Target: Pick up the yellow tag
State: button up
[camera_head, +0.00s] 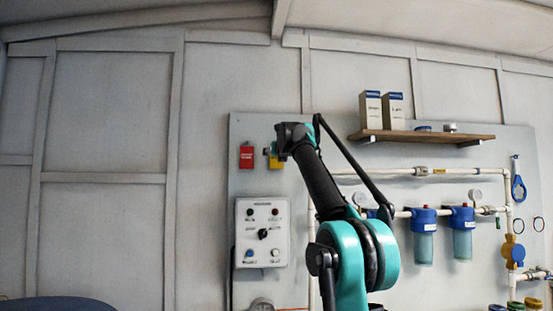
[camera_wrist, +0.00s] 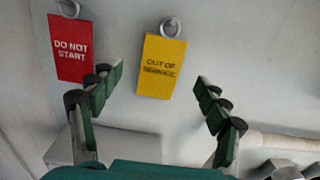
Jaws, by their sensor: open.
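The yellow tag (camera_wrist: 162,67) reads "OUT OF SERVICE" and hangs by a ring on the pale wall panel in the wrist view. In the head view the yellow tag (camera_head: 275,161) is partly hidden behind my arm's end. My gripper (camera_wrist: 159,78) is open and empty, its two green-padded fingers pointing toward the wall. The tag shows between and beyond the fingertips, with no finger seen touching it. In the head view my gripper's fingers are hidden by the wrist.
A red "DO NOT START" tag (camera_wrist: 72,48) hangs left of the yellow one, close to my left finger; it also shows in the head view (camera_head: 246,157). A control box (camera_head: 262,232) is below. A shelf (camera_head: 422,135), pipes and blue-topped filters (camera_head: 424,220) are to the right.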

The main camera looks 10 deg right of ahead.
jog(key=shift+w+d+f, duration=0.1)
jog(key=shift+w+f, duration=0.05)
jog(key=shift+w, duration=1.1)
jog(key=shift+w+f, duration=0.15)
jog(key=shift+w, duration=1.1)
jog(key=shift+c, duration=0.3)
jog(key=c, duration=1)
